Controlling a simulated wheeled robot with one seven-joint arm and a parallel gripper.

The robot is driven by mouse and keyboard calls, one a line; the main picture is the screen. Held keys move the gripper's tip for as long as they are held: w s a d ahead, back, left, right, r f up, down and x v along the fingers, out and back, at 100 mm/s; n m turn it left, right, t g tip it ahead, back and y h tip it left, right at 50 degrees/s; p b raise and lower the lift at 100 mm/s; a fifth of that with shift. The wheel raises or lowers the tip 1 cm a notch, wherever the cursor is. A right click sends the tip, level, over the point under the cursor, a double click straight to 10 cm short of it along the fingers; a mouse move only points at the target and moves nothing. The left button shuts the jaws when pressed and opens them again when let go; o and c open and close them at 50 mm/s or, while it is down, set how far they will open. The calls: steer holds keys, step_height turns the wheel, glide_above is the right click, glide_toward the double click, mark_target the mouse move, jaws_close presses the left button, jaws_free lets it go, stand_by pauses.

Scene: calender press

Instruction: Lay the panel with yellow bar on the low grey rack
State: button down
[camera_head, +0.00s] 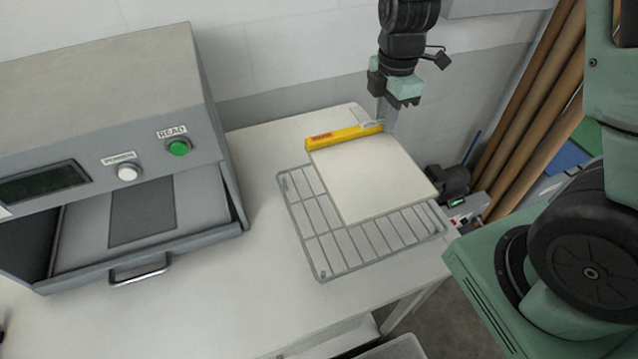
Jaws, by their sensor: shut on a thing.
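The panel (372,177) is a flat cream sheet with a yellow bar (344,136) along its back edge. It is over the low grey rack (318,225), a wire grid on the white table. The rack's left and front parts show bare. I cannot tell whether the panel touches the rack or is just above it. My gripper (388,122) points down at the right end of the yellow bar and is shut on it. The fingertips are partly hard to make out against the bar.
A grey press (110,120) with an open drawer (150,245) and handle stands on the left of the white table (240,290). Brown rolls (525,110) lean against the wall at right. A small dark device (452,185) is beyond the table's right edge. The table's front is clear.

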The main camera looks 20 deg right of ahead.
mark_target(377, 133)
steer(key=f, duration=0.3)
steer(key=a+f+p, duration=0.1)
steer(key=f, duration=0.1)
steer(key=shift+w, duration=0.35)
steer(key=shift+f+p, duration=0.5)
steer(key=shift+f, duration=2)
steer(key=c, duration=1.3)
jaws_free()
steer(key=shift+r, duration=0.1)
